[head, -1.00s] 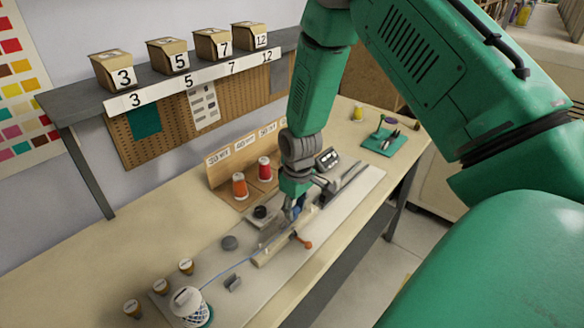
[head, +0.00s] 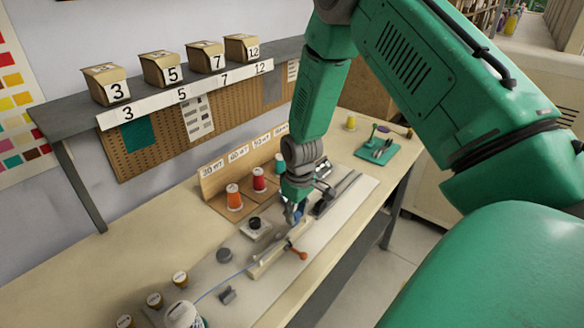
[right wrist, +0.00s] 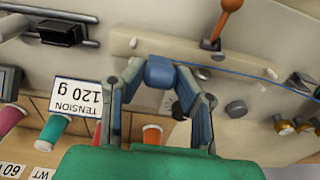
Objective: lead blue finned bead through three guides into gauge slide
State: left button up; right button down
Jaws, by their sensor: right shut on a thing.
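My right gripper (head: 294,215) is low over the work board (head: 325,240), near the far end of a pale guide block (head: 262,262). In the right wrist view its two fingers (right wrist: 160,82) are shut on the blue bead (right wrist: 160,72). The bead's fins cannot be made out. A blue thread (right wrist: 235,73) runs from it to the right along the block, past small pale posts (right wrist: 270,73). Whether it lies inside each guide cannot be told. The dark gauge slide (head: 333,197) lies beyond the gripper; its black block shows in the right wrist view (right wrist: 62,33). My left gripper is out of view.
An orange-handled lever (head: 298,252) stands beside the block. Orange (head: 234,198) and red (head: 259,180) spools stand behind, with a tension card (right wrist: 76,97). A white thread cone (head: 182,315) stands at the near left.

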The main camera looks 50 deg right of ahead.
jog(key=shift+d, duration=0.25)
dwell(0.3)
jog(key=shift+w+d, duration=0.15)
jog(key=shift+d, duration=1.15)
jog(key=shift+w+d+p, duration=0.1)
jog(key=shift+d+p, duration=0.3)
jog(key=shift+d, duration=1.15)
jog(key=shift+r, duration=0.1)
jog(key=shift+r+p, duration=1.85)
jog(key=shift+r, duration=0.1)
jog(key=shift+f, duration=0.1)
